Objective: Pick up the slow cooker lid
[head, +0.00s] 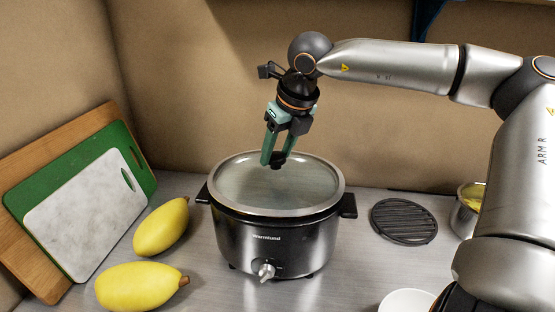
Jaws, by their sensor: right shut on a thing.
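The slow cooker (277,240) is black and silver and stands upright on the metal counter, its control knob facing me. Its glass lid (308,187) with a grey rim lies on top of the cooker and appears seated on it. My right gripper (272,160) points down over the middle of the lid, its teal fingers shut on the dark lid knob. The fingers hide part of the knob. My left gripper is not in view.
Two yellow fruits (162,227) lie left of the cooker. Cutting boards (87,215) lean on the left wall. A black round trivet (404,221), a metal pot (466,212) and a white bowl (407,302) are to the right. The wall is close behind.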

